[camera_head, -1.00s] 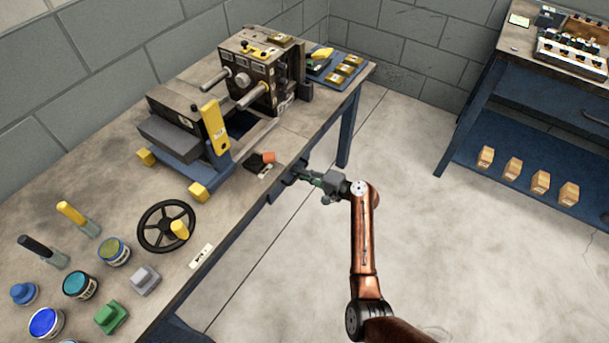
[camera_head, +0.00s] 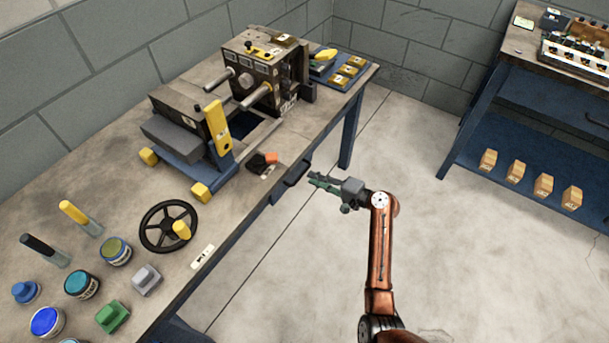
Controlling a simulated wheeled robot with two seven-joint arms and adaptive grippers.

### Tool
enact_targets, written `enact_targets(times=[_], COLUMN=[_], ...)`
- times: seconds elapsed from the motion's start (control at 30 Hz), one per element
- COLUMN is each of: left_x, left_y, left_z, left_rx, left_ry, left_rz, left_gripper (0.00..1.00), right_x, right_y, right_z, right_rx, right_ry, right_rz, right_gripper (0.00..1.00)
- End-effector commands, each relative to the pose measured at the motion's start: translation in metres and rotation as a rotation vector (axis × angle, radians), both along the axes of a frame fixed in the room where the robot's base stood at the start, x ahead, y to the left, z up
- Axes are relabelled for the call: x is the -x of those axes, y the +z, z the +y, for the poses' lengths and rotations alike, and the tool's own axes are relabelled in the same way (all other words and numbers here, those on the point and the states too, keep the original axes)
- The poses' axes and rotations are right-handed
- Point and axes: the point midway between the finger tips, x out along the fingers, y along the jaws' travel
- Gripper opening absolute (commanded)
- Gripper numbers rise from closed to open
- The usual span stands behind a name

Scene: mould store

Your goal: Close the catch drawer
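The catch drawer's front (camera_head: 283,190) is set in the bench's front edge, with a dark bar handle (camera_head: 297,173) on it. The front looks about flush with the bench edge, and no open drawer inside shows. My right gripper (camera_head: 312,181), with green fingers, is in the air just right of the handle and apart from it. It points left toward the bench and holds nothing that I can see. Its fingers lie close together in this view, so I cannot tell their opening. My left gripper is not in view.
The bench (camera_head: 130,190) carries a mould machine (camera_head: 265,70), a handwheel (camera_head: 168,227), paint tins and several small blocks. A black and orange item (camera_head: 262,162) lies near the edge above the drawer. The floor (camera_head: 300,270) right of the bench is clear.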

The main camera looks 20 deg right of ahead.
Motion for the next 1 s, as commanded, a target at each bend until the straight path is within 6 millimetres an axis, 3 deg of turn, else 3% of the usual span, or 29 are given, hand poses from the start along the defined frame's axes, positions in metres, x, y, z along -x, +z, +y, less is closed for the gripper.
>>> enact_targets(times=[0.13, 0.33, 1.0], left_x=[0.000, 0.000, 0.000], left_y=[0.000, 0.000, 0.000], left_z=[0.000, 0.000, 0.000], left_rx=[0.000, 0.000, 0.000], left_ry=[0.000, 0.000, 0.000], left_rz=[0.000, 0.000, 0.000], left_gripper=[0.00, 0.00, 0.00], right_x=[0.023, 0.041, 0.047], right_y=[0.006, 0.011, 0.010], right_z=[-0.018, -0.032, -0.034], right_rx=[0.003, 0.002, 0.005], right_ry=[-0.001, 0.001, 0.002], right_rz=[0.000, 0.000, 0.004], right_gripper=[0.15, 0.15, 0.15])
